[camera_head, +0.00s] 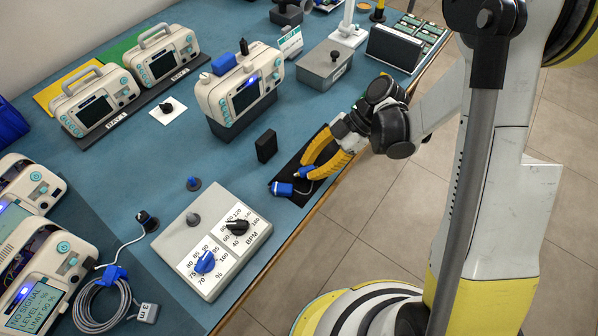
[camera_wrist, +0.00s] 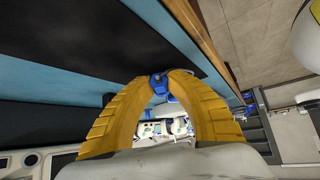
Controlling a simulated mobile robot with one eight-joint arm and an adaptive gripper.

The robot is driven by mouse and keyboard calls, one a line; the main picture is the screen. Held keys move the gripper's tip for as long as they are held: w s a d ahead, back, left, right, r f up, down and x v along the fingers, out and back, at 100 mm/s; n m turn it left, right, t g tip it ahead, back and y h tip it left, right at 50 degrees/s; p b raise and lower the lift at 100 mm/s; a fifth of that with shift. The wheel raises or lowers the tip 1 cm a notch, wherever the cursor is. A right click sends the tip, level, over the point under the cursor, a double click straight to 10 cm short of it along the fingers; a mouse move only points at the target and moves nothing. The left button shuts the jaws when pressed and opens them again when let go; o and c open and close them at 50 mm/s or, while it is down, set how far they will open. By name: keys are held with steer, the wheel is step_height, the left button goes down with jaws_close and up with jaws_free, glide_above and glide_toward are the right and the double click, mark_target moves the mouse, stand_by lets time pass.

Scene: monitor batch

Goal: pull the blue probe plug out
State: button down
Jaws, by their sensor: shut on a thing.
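My gripper (camera_head: 306,170), with yellow fingers, is over a black mat (camera_head: 316,147) at the bench's front edge. Its fingertips are shut on a small blue piece that looks like the blue probe plug (camera_wrist: 159,84); the fingers hide much of it in the head view. A second blue piece (camera_head: 283,189) lies on the mat's near end, just beyond the fingertips, with a thin cable beside it. In the wrist view the fingers arch around the held piece at their tips. No socket around the held plug is visible.
The bench edge is close to my gripper.

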steer(key=c, duration=1.2)
jaws_free()
steer(key=v, duration=1.2)
steer(key=shift+a+r, duration=0.1)
steer(key=s+d+r+m+t+h, duration=0.2)
steer(key=s+r+m+t, duration=0.1)
steer(key=m, duration=0.4)
steer(key=s+d+r+m+t+h, duration=0.3)
steer(key=r+m+t, duration=0.1)
steer(key=m, duration=0.4)
steer(key=s+d+r+m+t+h, duration=0.2)
steer(key=s+r+m+t+h, duration=0.1)
steer(key=m, duration=0.4)
steer(key=shift+s+d+r, duration=0.4)
steer(key=shift+s+r, duration=0.15)
steer(key=shift+r, duration=0.05)
